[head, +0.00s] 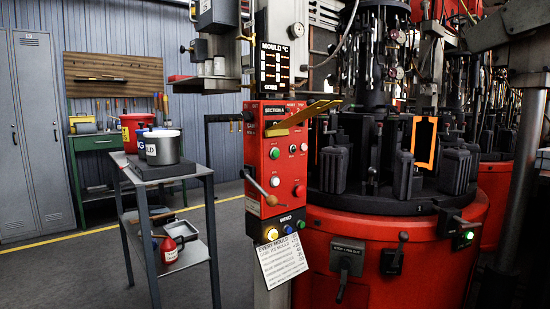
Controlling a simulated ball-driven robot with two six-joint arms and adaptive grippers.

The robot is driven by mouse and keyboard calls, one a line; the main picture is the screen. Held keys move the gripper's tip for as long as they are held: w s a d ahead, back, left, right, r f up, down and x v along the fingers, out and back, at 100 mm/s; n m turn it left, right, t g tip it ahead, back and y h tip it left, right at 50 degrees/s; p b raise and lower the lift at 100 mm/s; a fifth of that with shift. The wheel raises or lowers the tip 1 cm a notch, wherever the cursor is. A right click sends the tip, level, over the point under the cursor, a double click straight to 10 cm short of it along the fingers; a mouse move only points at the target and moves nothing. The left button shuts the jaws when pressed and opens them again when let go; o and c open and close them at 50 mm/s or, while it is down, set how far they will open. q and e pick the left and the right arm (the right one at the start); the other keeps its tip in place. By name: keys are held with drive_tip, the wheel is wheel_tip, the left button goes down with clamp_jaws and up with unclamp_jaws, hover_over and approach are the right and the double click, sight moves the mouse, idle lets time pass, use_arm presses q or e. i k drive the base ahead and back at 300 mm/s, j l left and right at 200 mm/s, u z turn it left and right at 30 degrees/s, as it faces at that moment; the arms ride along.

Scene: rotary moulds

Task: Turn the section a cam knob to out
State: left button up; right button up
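The red control panel (279,165) stands upright left of the machine, with a "SECTION A" label (276,113) near its top. It carries small knobs and buttons, including a green button (275,152), a white button (275,181) and a red button (299,191). A black lever switch (346,262) with a plate sits on the red machine base, its handle hanging down. Another black lever switch (394,257) beside it has its handle up. The small labels are too blurred to tell which control is the cam knob. Neither gripper is in view.
A paper notice (283,262) hangs below. A grey cart (173,177) with a pot (163,147) stands to the left. Open floor (75,275) lies at the far left.

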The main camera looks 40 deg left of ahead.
sight(249, 117)
drive_tip(key=u, duration=1.3)
